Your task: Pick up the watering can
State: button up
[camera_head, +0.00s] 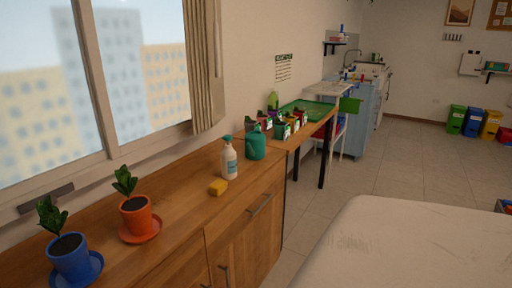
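A dark green rounded vessel, which looks like the watering can (256,146), stands upright at the far right end of the wooden cabinet top (180,208). It is small in the picture, and its handle and spout are hard to make out. A white spray bottle (229,162) with a green top stands just to its left and nearer. My gripper is not in view.
A yellow sponge (218,187), an orange potted plant (137,215) and a blue potted plant (71,258) share the cabinet top. Several small pots and a green tray (308,111) stand on a table behind. A large pale surface (400,245) fills the lower right, with tiled floor (375,180) beyond.

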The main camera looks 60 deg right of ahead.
aim_at(255, 141)
jog(key=z, duration=1.65)
jog(key=i+l+u, duration=0.15)
jog(key=i+l, duration=0.15)
jog(key=i+l+u, duration=0.25)
jog(key=i+l, duration=0.25)
jog(key=l, duration=0.25)
jog(key=i+l+u, duration=0.15)
jog(key=l, duration=0.25)
jog(key=i+l+u, duration=0.15)
jog(key=i+l, duration=0.15)
jog(key=i+l+u, duration=0.15)
jog(key=l, duration=0.4)
jog(key=i+l+u, duration=0.15)
jog(key=l, duration=0.3)
jog(key=i+l+u, duration=0.1)
jog(key=l, duration=0.4)
jog(key=i, duration=0.1)
